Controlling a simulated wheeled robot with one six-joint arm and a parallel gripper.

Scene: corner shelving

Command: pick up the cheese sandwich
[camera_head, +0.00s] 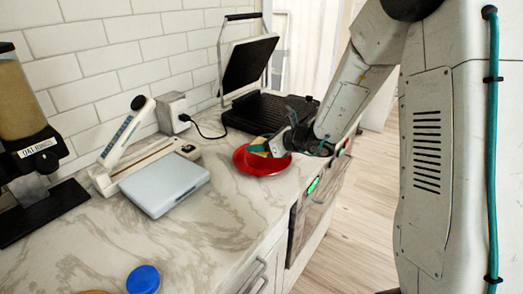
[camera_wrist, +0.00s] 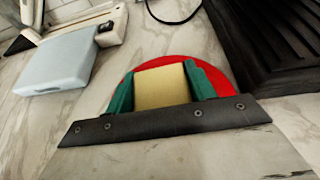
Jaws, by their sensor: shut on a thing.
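The cheese sandwich (camera_wrist: 162,88) shows as a pale yellow block in the wrist view, between the green fingers of my gripper (camera_wrist: 163,84). Both fingers press against its sides, so the gripper is shut on it. A red plate (camera_wrist: 133,73) lies around and beneath it. In the head view the red plate (camera_head: 264,170) sits on the counter near its front edge, and my gripper (camera_head: 268,147) reaches over it from the right. The sandwich (camera_head: 257,146) is partly hidden there by the gripper. I cannot tell whether it still touches the plate.
An open black contact grill (camera_head: 270,112) stands behind the plate, with its cable on the counter. A light grey scale (camera_head: 165,184), a long sealer-like device (camera_head: 128,145) and an oat dispenser (camera_head: 30,130) are to the left. The marble counter (camera_head: 200,240) in front is mostly clear.

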